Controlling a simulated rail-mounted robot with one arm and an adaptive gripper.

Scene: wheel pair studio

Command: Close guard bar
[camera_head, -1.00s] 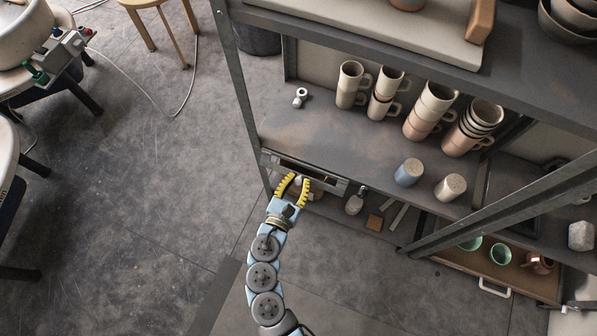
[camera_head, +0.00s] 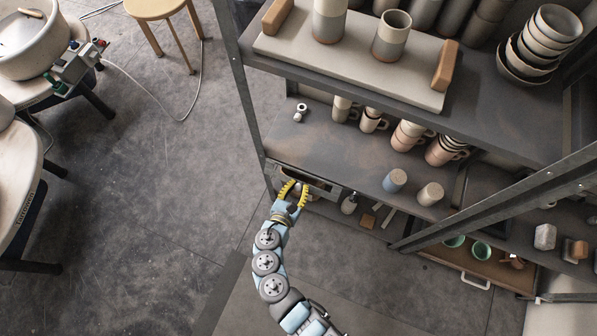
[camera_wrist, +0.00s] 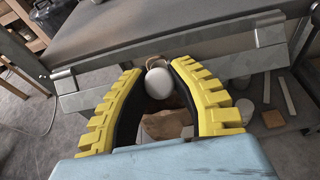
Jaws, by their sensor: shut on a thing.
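The guard bar (camera_wrist: 222,46) is a grey metal bar along the front edge of the shelf, with a bracket near each end in the wrist view. A pale round knob (camera_wrist: 168,88) sits in front of its middle, between the yellow ribbed fingers. My gripper (camera_wrist: 158,72) is shut on the knob, its fingers curved around both sides. In the head view my gripper (camera_head: 297,186) is at the front left of the shelf, at the bar. The fingers hide part of the bar, and how the knob joins it is not clear.
Mugs (camera_head: 372,119) and two small cylinders (camera_head: 395,180) stand on the middle shelf (camera_head: 320,150). A slanting metal brace (camera_head: 500,198) crosses the front at right. A brown tray (camera_head: 497,273) with green cups lies lower right. Open floor (camera_head: 150,200) lies at left.

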